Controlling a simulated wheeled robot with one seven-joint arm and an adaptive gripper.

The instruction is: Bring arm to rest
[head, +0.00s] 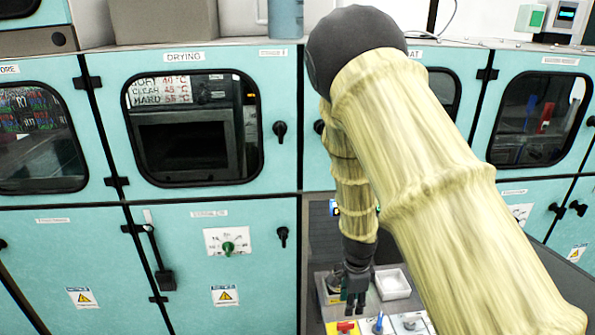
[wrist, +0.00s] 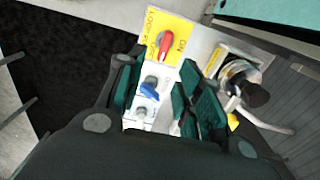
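My arm, in a pale yellow padded sleeve, reaches across the right half of the head view and bends down at a dark elbow. My gripper (head: 354,299) hangs down over a small work surface in front of the teal cabinets. In the wrist view my gripper (wrist: 163,92) has its fingers apart, with nothing held between them. Behind the gap is a switch panel with a red handle (wrist: 166,46) on a yellow plate and a blue handle (wrist: 150,90). The arm hides part of the cabinets.
A white tray (head: 393,284) lies right of my gripper. The red handle (head: 346,326) and blue handle (head: 379,322) are below it. A metal fitting with a black knob (wrist: 254,94) is at the right in the wrist view. The drying cabinet (head: 280,75) stands behind.

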